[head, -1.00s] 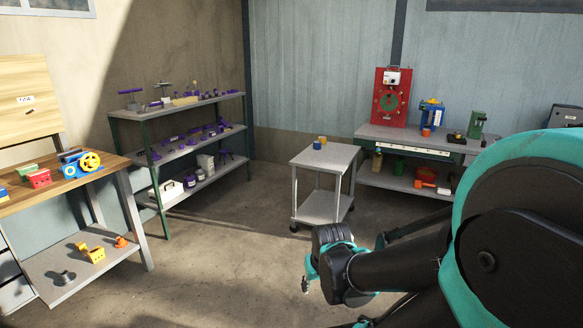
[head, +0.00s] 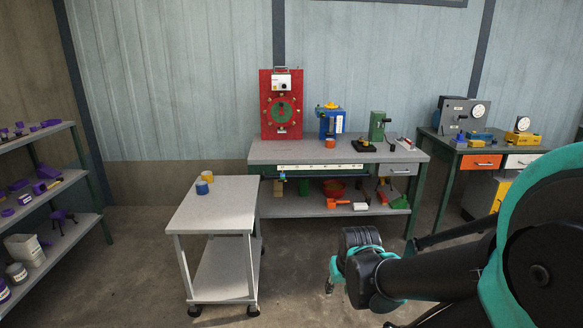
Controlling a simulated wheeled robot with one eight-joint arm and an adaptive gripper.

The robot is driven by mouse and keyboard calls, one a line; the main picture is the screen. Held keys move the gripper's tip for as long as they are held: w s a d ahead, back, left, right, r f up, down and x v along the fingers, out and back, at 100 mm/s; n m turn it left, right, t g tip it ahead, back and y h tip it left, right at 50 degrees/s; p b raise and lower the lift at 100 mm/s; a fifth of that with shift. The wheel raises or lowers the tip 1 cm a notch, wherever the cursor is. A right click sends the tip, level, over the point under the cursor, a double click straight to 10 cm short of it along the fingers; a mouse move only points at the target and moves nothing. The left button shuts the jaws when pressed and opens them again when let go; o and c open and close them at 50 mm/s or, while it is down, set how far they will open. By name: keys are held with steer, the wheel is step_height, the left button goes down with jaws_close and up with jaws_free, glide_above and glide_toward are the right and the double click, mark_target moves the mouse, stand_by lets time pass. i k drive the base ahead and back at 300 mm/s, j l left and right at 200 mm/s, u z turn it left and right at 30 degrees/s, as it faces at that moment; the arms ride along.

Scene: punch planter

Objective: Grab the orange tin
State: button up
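A small orange tin (head: 330,143) stands on the grey top of the back workbench (head: 262,152), just in front of a blue machine (head: 331,122). It is small and far off in the head view. My gripper (head: 330,284) hangs low in front of the bench, to the right of the grey cart (head: 212,207), well apart from the tin. Its fingers are small and partly hidden, so I cannot tell whether it is open or shut.
A yellow tin (head: 207,176) and a blue tin (head: 202,187) stand on the cart's top. A red panel (head: 281,104) and a green press (head: 377,126) stand on the bench. Shelves (head: 40,140) are at left, another bench (head: 470,148) at right. Some floor before the bench is clear.

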mark_target(330, 142)
steer(key=i+l+z, duration=0.2)
steer(key=i+z, duration=0.25)
steer(key=i, duration=0.5)
steer(key=i+j+z, duration=0.15)
steer(key=i+z, duration=0.3)
steer(key=i, duration=0.45)
